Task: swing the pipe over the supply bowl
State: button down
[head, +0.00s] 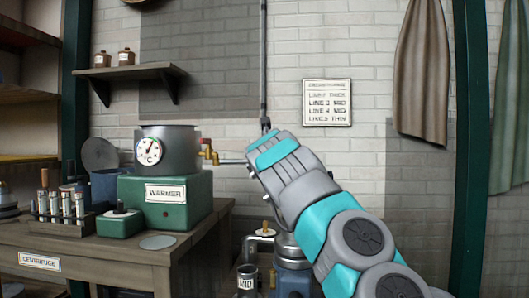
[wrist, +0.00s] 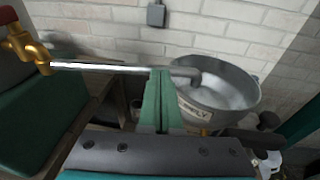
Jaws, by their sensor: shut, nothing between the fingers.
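The pipe (wrist: 110,67) is a thin silver tube running right from a brass valve (wrist: 25,45) with a red knob. In the wrist view its bent, grey end (wrist: 190,74) appears above the near-left part of the supply bowl (wrist: 243,92), a round grey bowl with pale contents and a partly hidden label. My gripper (wrist: 160,90) is shut, its green fingers together and empty. Its tips overlap the pipe near the bend; I cannot tell whether they touch. In the head view the pipe (head: 232,161) runs behind my gripper, and the bowl is hidden by my arm.
The green warmer (head: 165,200) with a gauged pot (head: 170,148) stands on the wooden bench (head: 130,252). A tube rack (head: 62,228) stands to its left. A machine with a small tap (head: 262,236) and a cup (head: 247,279) are below my arm.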

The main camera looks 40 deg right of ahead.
jog(key=shift+r+p+x, duration=0.1)
jog(key=shift+p+x, duration=0.6)
jog(key=shift+x, duration=0.05)
jog(key=shift+r+p+x, duration=0.15)
jog(key=shift+p+x, duration=0.5)
jog(key=shift+x, duration=0.05)
jog(key=shift+d, duration=0.15)
jog(key=shift+s, duration=0.15)
